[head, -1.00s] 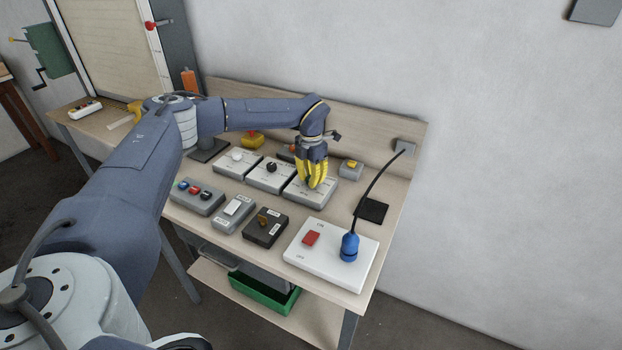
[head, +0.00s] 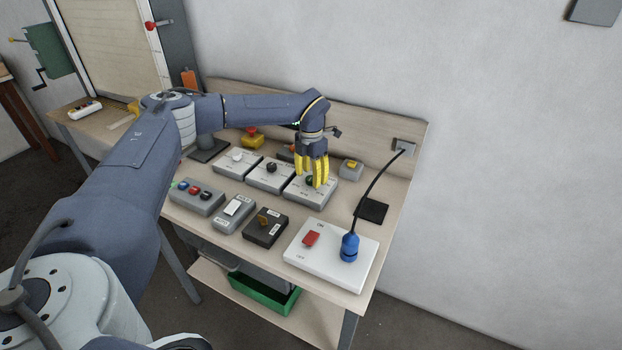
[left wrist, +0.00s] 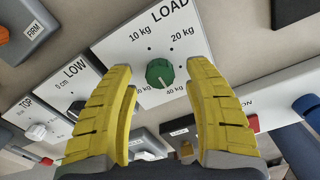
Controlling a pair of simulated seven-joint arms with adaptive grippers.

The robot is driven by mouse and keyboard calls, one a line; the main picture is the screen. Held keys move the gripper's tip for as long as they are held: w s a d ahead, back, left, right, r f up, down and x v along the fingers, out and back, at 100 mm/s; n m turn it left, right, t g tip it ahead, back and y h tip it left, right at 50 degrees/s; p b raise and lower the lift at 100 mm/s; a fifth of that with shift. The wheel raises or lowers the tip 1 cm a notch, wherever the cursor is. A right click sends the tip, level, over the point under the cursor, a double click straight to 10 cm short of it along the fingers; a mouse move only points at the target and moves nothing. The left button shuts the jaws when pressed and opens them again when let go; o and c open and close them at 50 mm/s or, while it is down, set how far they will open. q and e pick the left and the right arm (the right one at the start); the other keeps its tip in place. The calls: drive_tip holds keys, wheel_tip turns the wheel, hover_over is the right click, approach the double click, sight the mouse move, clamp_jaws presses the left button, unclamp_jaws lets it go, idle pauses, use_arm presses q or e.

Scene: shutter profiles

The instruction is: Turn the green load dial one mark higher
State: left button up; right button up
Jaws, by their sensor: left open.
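The green load dial (left wrist: 159,73) sits on a white box marked LOAD (left wrist: 128,55), with dots and kg figures around it. In the left wrist view, 10 kg is at its upper left and 20 kg at its upper right. I cannot tell which mark its pointer faces. My left gripper (left wrist: 163,92) is open, its yellow fingers on either side of the dial with gaps to it. In the head view the left gripper (head: 314,182) points down over the load box (head: 325,198), partly hiding the dial. My right gripper is not in view.
Boxes with a black dial (head: 271,168) and a white dial (head: 238,156) stand left of the load box. In front are a black box with a brass-coloured knob (head: 263,219) and a white panel (head: 300,258) with a red switch and blue plug (head: 349,247).

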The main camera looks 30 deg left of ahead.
sight(311, 178)
use_arm(q)
wheel_tip(311, 178, up, 11)
drive_tip(key=shift+f, duration=0.15)
idle(0.6)
